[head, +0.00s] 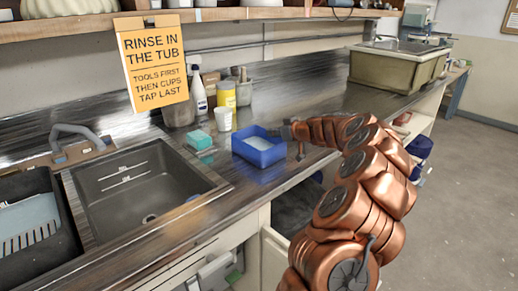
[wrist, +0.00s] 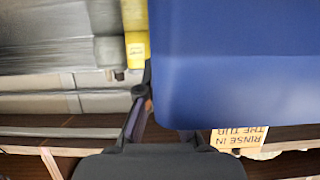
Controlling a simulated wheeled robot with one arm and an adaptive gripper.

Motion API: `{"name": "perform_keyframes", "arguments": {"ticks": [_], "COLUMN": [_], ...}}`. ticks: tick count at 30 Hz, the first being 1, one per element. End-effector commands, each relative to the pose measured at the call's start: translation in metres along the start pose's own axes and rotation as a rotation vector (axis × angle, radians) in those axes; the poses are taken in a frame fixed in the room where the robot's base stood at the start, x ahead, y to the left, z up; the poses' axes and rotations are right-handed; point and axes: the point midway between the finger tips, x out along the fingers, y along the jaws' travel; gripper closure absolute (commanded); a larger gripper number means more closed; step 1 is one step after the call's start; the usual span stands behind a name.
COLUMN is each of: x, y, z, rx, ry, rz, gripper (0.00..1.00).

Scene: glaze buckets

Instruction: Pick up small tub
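The small tub is a blue open box (head: 270,159) on the metal counter, right of the sink, with something pale inside. My gripper (head: 288,131) is at the tub's far right corner, low over the counter. In the wrist view the tub's blue wall (wrist: 235,65) fills the upper right, very close. One dark finger of my gripper (wrist: 147,100) shows along the tub's left edge. The other finger runs behind the blue wall and its tip is hidden. I cannot tell whether the fingers touch the tub or how far apart they are.
A teal sponge block (head: 199,140), white cup (head: 222,119), yellow canister (head: 226,95) and white bottle (head: 198,92) stand left of and behind the tub. The sink (head: 140,185) is at left. A hanging sign (head: 154,62) and shelf are above. The counter behind the arm is clear.

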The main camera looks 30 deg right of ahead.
Motion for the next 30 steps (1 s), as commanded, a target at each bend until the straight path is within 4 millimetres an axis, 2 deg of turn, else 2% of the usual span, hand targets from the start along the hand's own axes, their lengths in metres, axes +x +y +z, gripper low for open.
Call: {"name": "perform_keyframes", "arguments": {"ticks": [13,25,30], "x": [-0.001,-0.015,-0.023], "y": [0.000,0.000,-0.005], "z": [-0.003,-0.035,-0.032], "rx": [0.000,-0.003,0.001], "ry": [0.001,0.003,0.003], "rz": [0.001,0.001,0.001], "gripper": [1.00,1.00,1.00]}}
